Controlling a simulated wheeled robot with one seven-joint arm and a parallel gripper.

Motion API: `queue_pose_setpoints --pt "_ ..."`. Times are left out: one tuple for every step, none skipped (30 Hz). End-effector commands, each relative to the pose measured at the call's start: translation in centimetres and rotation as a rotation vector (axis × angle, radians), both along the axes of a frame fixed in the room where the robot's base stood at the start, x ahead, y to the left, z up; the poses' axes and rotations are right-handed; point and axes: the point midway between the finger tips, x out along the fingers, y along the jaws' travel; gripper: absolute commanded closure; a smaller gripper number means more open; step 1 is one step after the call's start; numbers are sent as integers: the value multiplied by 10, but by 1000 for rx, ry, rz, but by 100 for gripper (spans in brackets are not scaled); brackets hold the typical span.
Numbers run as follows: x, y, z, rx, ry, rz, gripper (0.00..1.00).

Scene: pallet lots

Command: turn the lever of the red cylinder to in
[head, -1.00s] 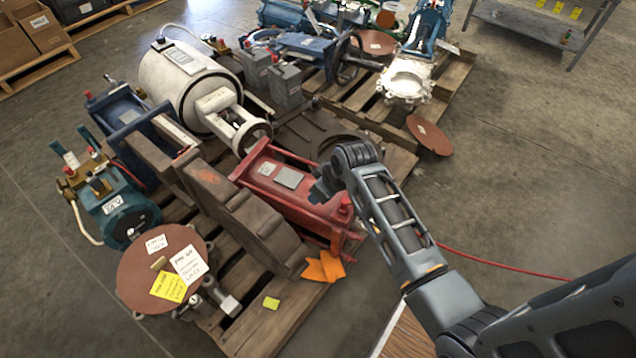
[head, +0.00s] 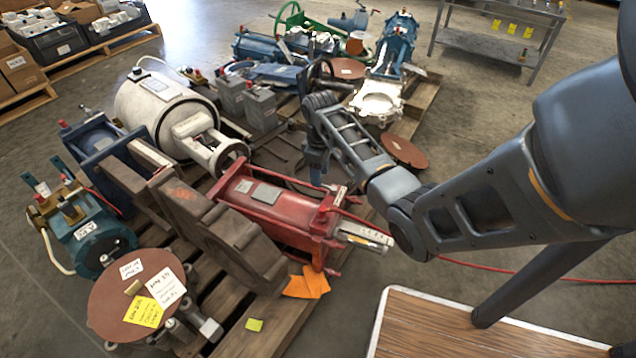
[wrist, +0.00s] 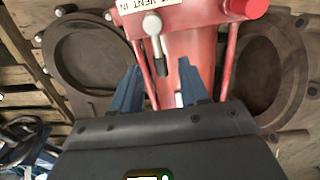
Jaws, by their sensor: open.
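The red cylinder (head: 290,216) lies on the pallet in the head view, with a label plate on its top. In the wrist view its red end (wrist: 190,45) fills the upper middle. A small metal lever (wrist: 154,32) with a round pivot head sits there, beside a white label (wrist: 112,12) reading "VENT IN". The lever's dark tip points down between my fingers. My gripper (wrist: 160,75) is open, one blue finger on each side of the lever. I cannot tell whether either finger touches it.
A brown flanged casting (head: 235,245) lies close along the cylinder's left side. A white tank (head: 165,105) and a blue cylinder (head: 100,150) stand farther left. A red hose (head: 480,268) runs right across the floor.

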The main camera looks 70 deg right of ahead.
Motion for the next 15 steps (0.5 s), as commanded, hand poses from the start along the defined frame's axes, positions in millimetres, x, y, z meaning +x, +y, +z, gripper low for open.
queue_pose_setpoints --pt "-1 0 -11 0 1 -1 56" --pt "0 0 -14 0 0 -1 56" --pt "0 0 -19 0 0 -1 56" --pt "0 0 -21 1 0 0 56" --pt "0 1 -24 1 0 0 56" --pt "0 1 -26 0 -1 0 56" --pt "0 1 -27 0 -2 1 56" --pt "0 1 -28 -1 -2 1 56" --pt "0 1 -29 -1 -2 1 56" --pt "0 1 -29 -1 -2 0 56" --pt "0 1 -30 -1 -2 0 56" --pt "1 1 -30 -1 -2 0 56" --pt "0 1 -30 -1 -2 0 56" --pt "1 1 -29 -1 -2 0 56" --pt "0 1 -29 -1 -2 0 56"
